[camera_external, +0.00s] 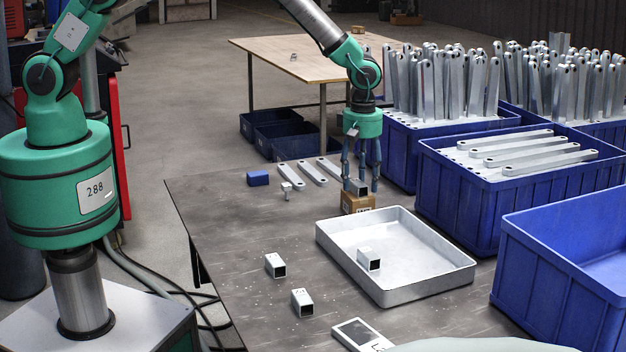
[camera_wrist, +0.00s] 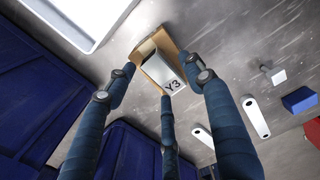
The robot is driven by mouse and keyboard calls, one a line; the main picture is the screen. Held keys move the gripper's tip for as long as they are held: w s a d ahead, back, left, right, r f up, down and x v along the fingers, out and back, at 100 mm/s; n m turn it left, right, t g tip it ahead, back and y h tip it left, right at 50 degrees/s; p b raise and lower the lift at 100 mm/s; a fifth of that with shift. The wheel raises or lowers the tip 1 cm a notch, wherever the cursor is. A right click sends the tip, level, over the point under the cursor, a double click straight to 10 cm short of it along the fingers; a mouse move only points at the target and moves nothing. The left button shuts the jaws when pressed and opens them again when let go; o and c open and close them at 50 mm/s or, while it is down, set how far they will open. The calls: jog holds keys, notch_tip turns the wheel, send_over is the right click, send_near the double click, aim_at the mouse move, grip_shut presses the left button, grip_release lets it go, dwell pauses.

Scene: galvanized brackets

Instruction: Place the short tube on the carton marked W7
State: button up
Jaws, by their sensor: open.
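A short metal tube (camera_external: 361,189) sits on a small brown carton (camera_external: 351,206) at the back of the table. In the wrist view the tube (camera_wrist: 157,68) has a pale face marked Y3 and lies over the carton (camera_wrist: 146,48). The carton's own marking is too small to read. My gripper (camera_external: 360,183) points down over the carton, its blue fingers open around the tube. In the wrist view the fingertips (camera_wrist: 163,82) stand apart around the tube. Two similar tubes stand on the table, one (camera_external: 275,265) behind the other (camera_external: 302,303). Another tube (camera_external: 368,258) is in the tray.
A shallow metal tray (camera_external: 440,279) lies just in front of the carton. Flat brackets (camera_external: 312,173), a small bracket piece (camera_external: 287,190) and a blue block (camera_external: 258,178) lie to the left. Blue crates (camera_external: 457,205) line the right. A labelled device (camera_external: 360,334) is at the front.

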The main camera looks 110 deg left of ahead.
aim_at(361, 182)
notch_tip(361, 182, up, 12)
jog(key=p, duration=0.2)
jog(key=shift+r, duration=0.15)
dwell(0.4)
dwell(0.5)
jog(key=s+d+r+m+t, duration=0.1)
jog(key=s+d+r+m, duration=0.35)
jog(key=d+r, duration=0.4)
jog(key=s+d+r+m+t, duration=0.1)
jog(key=s+d+r+m, duration=0.35)
jog(key=r, duration=0.75)
jog(key=s+d+r+m+t, duration=0.1)
jog(key=s+d+r+m, duration=0.4)
jog(key=d+r, duration=0.4)
jog(key=s+d+r+m+t, duration=0.1)
jog(key=s+d+m, duration=0.3)
jog(key=s, duration=0.6)
jog(key=s+d+r+m, duration=0.2)
jog(key=s+d+m, duration=0.2)
jog(key=s, duration=0.6)
jog(key=s+d+r+m+t, duration=0.1)
jog(key=s+d+m, duration=0.3)
jog(key=s, duration=0.5)
jog(key=shift+s+r+m+t, duration=0.3)
jog(key=shift+s+r+m, duration=0.15)
jog(key=shift+r, duration=0.3)
